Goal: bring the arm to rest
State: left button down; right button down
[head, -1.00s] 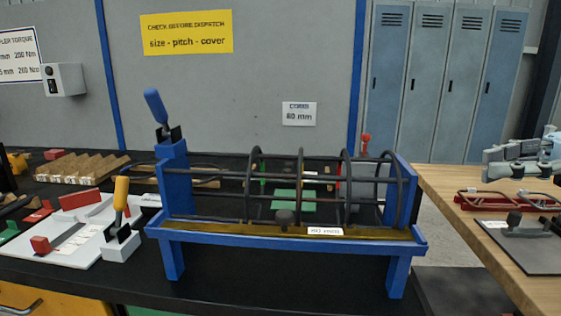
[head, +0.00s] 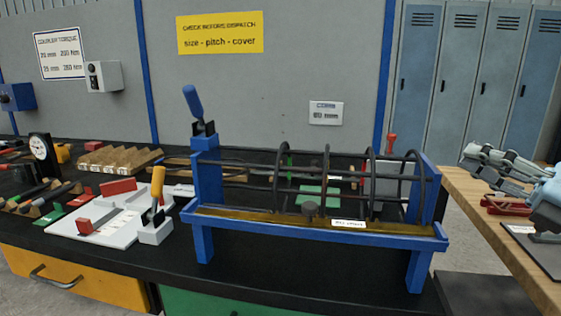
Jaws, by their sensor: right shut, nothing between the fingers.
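My right gripper (head: 468,158) is at the right edge of the head view. It is shut and empty, above the wooden table and to the right of the blue stand. My grey right arm comes in behind it, cut off by the picture edge. My left gripper is not in view. The rebar cage (head: 328,182), dark rings on long bars, lies across the blue stand (head: 320,232) on the black bench. The gripper is apart from the cage.
The wooden table (head: 458,200) at the right holds a red rack (head: 502,205), partly hidden by my arm. A white board (head: 95,222) with a yellow-handled clamp (head: 157,185) lies left of the stand. A toggle clamp with a blue handle (head: 192,102) stands on the stand's left post.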

jog(key=s+d+f+m+g+h, duration=0.1)
jog(key=s+d+f+m+h, duration=0.15)
jog(key=f+m+h, duration=0.65)
jog(key=s+d+f+m+g+h, duration=0.1)
jog(key=s+f+m+h, duration=0.25)
jog(key=m, duration=0.95)
jog(key=s+a+f+m+g, duration=0.3)
jog(key=s+f+m+g, duration=0.2)
jog(key=s, duration=0.5)
jog(key=s+a+f+m+g, duration=0.4)
jog(key=s+f+m+g, duration=0.15)
jog(key=s, duration=0.45)
notch_tip(320, 180, down, 25)
jog(key=s+d+g, duration=0.2)
jog(key=s+d+f+m, duration=0.1)
jog(key=s+f, duration=1.5)
jog(key=s, duration=0.2)
jog(key=shift+s+d+f+g, duration=0.3)
jog(key=shift+s+f+g, duration=0.1)
jog(key=shift+g, duration=0.05)
